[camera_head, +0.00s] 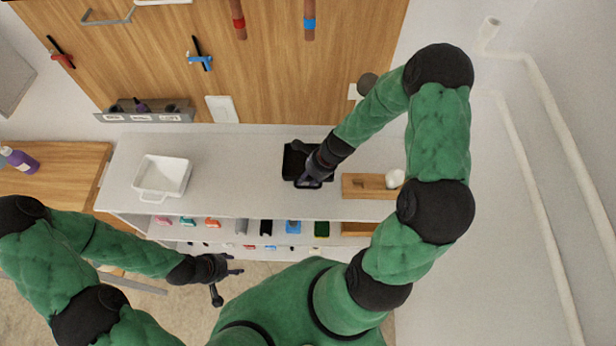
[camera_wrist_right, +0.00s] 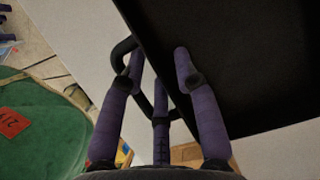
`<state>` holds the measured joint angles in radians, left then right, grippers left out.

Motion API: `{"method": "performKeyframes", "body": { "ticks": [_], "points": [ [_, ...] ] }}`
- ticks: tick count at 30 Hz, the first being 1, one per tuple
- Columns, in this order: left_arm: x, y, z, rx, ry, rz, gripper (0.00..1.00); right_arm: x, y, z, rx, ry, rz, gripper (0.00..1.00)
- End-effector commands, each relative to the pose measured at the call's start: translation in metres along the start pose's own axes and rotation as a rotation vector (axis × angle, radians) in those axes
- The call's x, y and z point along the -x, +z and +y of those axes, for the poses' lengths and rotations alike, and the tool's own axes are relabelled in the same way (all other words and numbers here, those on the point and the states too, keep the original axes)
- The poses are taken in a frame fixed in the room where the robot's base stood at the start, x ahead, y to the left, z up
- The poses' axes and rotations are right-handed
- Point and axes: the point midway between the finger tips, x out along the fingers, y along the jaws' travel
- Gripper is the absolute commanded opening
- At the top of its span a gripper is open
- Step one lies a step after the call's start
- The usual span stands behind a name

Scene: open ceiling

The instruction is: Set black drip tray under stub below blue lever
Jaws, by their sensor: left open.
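The black drip tray (camera_head: 292,160) lies on the white counter, and it fills the upper right of the right wrist view (camera_wrist_right: 235,55). My right gripper (camera_head: 308,178) is at the tray's front edge. In the wrist view its purple fingers (camera_wrist_right: 165,75) are on either side of the tray's black handle; how firmly they close on it is unclear. The blue lever (camera_head: 200,61) is on the wooden wall panel, up and left of the tray. I cannot make out a stub below it. My left gripper (camera_head: 226,278) is open and empty, in front of the counter.
A white basin (camera_head: 162,177) stands on the counter (camera_head: 235,170) at left, with bare counter between it and the tray. A wooden block (camera_head: 362,186) with a white item is at right. A grey rack (camera_head: 145,112) and a red lever (camera_head: 62,59) are on the panel.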

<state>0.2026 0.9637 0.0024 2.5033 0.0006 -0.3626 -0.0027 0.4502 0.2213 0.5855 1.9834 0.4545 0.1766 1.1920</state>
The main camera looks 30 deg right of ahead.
Motion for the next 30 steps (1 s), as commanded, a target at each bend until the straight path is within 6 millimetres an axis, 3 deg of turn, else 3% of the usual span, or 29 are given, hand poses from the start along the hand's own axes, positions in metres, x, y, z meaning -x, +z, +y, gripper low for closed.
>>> {"method": "performKeyframes", "body": {
  "ticks": [11,24,30],
  "points": [
    [0.005,0.000,0.002,0.000,0.000,0.000,0.50,0.008,0.002,-0.001,0.000,-0.002,0.000,0.32],
    [0.031,0.001,0.011,0.000,0.000,0.000,0.50,0.090,0.002,-0.001,0.000,-0.004,0.000,0.32],
    [0.035,0.001,0.012,0.000,0.000,0.000,0.50,0.115,0.001,-0.001,-0.001,-0.003,0.000,0.32]
  ]
}}
